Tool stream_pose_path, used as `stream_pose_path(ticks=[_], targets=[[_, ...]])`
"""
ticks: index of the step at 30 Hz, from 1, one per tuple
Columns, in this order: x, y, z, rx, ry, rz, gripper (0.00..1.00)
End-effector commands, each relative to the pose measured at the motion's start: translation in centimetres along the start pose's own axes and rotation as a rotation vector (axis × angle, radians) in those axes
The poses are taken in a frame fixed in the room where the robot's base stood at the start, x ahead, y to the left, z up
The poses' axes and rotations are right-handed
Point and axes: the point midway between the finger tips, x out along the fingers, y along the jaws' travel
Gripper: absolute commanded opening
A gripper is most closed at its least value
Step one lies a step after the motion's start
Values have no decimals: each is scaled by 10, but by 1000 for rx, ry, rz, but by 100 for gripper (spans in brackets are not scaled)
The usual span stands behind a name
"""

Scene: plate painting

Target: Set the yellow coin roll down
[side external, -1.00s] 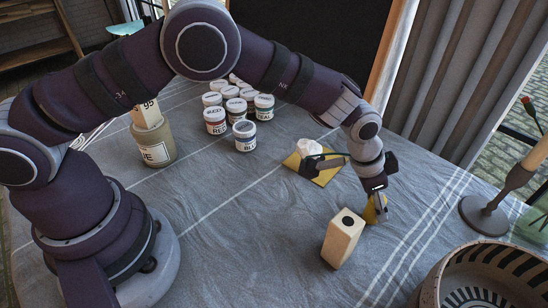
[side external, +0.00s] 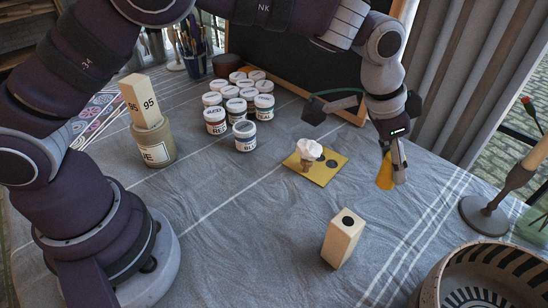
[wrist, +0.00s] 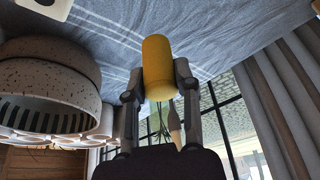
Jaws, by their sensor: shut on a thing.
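The yellow coin roll (side external: 384,174) is a plain yellow cylinder over the right part of the grey tablecloth. My gripper (side external: 392,174) is shut on it, pointing down, with a finger hiding part of the roll in the side view. In the wrist view the roll (wrist: 158,62) sits between both fingertips of my gripper (wrist: 157,85), its far end reaching past them toward the cloth. I cannot tell whether its lower end touches the cloth.
A yellow card (side external: 322,175) with black dots holds a small white-topped figure (side external: 308,152) to the left. A wooden block (side external: 343,240) stands in front. A bowl (side external: 490,275) and candlestick (side external: 488,210) are at right. Paint jars (side external: 245,135) stand behind left. Cloth around the block is clear.

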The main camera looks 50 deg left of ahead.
Motion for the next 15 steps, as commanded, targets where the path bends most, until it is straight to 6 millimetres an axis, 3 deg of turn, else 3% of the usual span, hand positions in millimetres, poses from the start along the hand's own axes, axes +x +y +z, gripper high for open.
stream_pose_path(ticks=[5,10,15], targets=[[-11,-4,27,201,-2,86,0],[-26,4,85,624,1,264,0],[-47,26,143,1030,3,431,0]])
